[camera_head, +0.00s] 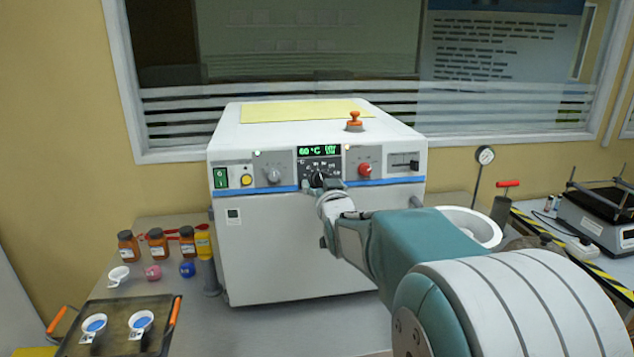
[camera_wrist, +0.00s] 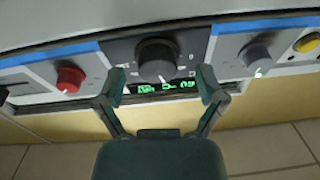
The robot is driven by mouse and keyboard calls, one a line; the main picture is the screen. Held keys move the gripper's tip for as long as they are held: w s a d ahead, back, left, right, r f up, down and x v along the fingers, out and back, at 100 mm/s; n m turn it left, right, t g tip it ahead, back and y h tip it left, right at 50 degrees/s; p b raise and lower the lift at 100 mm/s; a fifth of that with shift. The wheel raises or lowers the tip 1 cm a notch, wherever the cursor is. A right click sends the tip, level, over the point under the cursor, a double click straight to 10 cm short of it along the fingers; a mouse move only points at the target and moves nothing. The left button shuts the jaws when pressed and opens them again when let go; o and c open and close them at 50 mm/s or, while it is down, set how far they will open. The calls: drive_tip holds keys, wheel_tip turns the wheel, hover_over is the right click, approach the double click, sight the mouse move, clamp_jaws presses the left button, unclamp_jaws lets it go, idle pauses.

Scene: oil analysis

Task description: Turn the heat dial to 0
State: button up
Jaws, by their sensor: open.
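The black heat dial (camera_head: 317,178) sits on the front panel of a white machine (camera_head: 300,240), under a green display (camera_head: 319,151) that reads 60 °C. In the wrist view, which is upside down, the dial (camera_wrist: 157,60) is at the centre with a white pointer mark on its edge. My gripper (camera_head: 322,187) is at the panel in front of the dial and hides part of it. In the wrist view my gripper (camera_wrist: 162,83) is open, with one finger to each side of the dial and gaps between them and the knob.
A grey knob (camera_head: 273,174) is left of the dial and a red knob (camera_head: 365,169) right of it. A green switch (camera_head: 220,178) and yellow button (camera_head: 246,180) are farther left. Bottles (camera_head: 157,242) and a tray (camera_head: 115,345) stand at lower left.

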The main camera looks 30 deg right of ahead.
drive_tip(key=shift+x, duration=0.8)
drive_tip(key=shift+d, duration=0.25)
drive_tip(key=shift+a, duration=0.1)
drive_tip(key=c, duration=1.2)
drive_tip(key=shift+o, duration=0.2)
drive_tip(key=shift+n, duration=0.5)
drive_tip(key=n+y, duration=0.1)
drive_tip(key=n, duration=0.1)
drive_tip(key=n+y, duration=0.1)
drive_tip(key=n, duration=0.2)
drive_tip(key=shift+r+n, duration=0.1)
drive_tip(key=shift+n, duration=0.2)
drive_tip(key=n+y, duration=0.1)
drive_tip(key=n, duration=0.5)
drive_tip(key=shift+n+g, duration=0.3)
drive_tip(key=shift+g, duration=0.1)
drive_tip(key=shift+n, duration=0.3)
